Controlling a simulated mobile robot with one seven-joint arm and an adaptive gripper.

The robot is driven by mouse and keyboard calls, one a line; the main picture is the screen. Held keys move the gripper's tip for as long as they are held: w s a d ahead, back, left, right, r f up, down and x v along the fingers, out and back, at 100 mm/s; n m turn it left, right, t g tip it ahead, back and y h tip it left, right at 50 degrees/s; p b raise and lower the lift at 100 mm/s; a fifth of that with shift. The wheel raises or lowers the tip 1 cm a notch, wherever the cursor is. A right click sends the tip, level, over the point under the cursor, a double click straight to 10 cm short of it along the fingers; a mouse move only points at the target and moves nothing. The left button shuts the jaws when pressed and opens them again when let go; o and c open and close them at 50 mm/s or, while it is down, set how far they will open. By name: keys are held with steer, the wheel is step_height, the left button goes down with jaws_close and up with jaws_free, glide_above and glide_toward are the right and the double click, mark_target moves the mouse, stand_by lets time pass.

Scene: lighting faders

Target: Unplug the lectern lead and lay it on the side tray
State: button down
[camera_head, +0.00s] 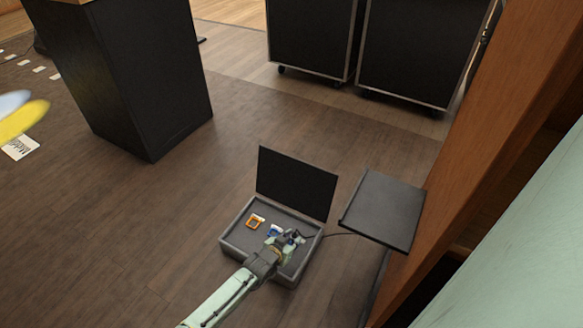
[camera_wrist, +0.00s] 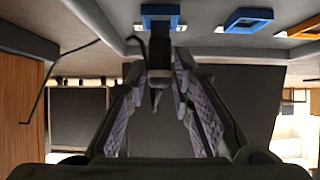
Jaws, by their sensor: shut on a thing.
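An open grey case (camera_head: 232,243) stands on the floor with several coloured socket frames inside. My gripper (camera_head: 289,238) reaches into it at a blue frame (camera_head: 275,231). In the wrist view my gripper (camera_wrist: 160,72) is shut on a dark plug (camera_wrist: 160,55), close to the blue frame (camera_wrist: 160,12). Whether the plug is still seated there I cannot tell. A thin black lead (camera_head: 338,235) runs from near the gripper over the case's right edge; it also shows in the wrist view (camera_wrist: 62,53). The flat dark side tray (camera_head: 384,208) is right of the case.
The case's dark lid (camera_head: 297,184) stands up behind the gripper. An orange frame (camera_head: 255,222) sits left in the case. A wooden panel (camera_head: 500,130) rises beyond the tray. Black wheeled cases (camera_head: 420,50) and a dark lectern-like block (camera_head: 130,80) stand farther off, with open floor between.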

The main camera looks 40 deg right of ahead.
steer(key=shift+r+p, duration=1.1)
steer(key=shift+r, duration=0.6)
